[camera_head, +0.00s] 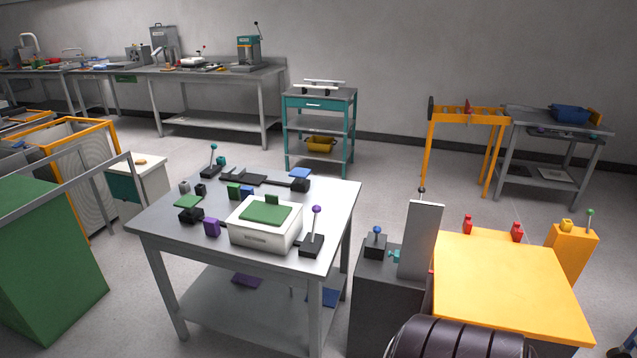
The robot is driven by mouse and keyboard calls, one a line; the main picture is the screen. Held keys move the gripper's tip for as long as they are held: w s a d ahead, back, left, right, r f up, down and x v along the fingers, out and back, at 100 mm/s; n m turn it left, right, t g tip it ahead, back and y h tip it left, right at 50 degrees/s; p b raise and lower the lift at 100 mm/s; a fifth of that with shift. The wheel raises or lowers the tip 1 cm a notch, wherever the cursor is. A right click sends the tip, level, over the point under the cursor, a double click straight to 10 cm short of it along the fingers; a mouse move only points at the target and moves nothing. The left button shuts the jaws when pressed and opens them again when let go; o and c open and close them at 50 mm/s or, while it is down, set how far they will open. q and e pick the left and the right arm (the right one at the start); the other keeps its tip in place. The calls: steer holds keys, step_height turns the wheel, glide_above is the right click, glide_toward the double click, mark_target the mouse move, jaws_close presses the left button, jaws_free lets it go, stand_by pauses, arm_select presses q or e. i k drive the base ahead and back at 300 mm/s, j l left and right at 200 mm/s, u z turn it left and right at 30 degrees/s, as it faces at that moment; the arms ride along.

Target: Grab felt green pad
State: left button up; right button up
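A flat green pad (265,214) lies on top of a white box (265,240) on the grey metal table in the middle of the view. A smaller green piece (273,200) is at the pad's back edge; I cannot tell if it is part of the pad. Neither of my grippers is in view.
The grey table (160,226) also holds a purple block (211,227), a lever with a purple knob (315,235) close right of the box, and several dark, green and blue blocks. A green cabinet (50,255) stands left. An orange-topped unit (505,280) stands right. Open floor lies behind the table.

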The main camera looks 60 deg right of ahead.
mark_target(269, 212)
steer(key=z, duration=1.5)
steer(key=i+l+u, duration=0.1)
steer(key=l, duration=0.25)
steer(key=i+l+u, duration=0.1)
steer(key=i+l, duration=0.35)
steer(key=l, duration=0.25)
steer(key=i+l+u, duration=0.15)
steer(key=l, duration=0.2)
steer(key=i+l+u, duration=0.1)
steer(key=l, duration=0.3)
steer(key=i, duration=0.1)
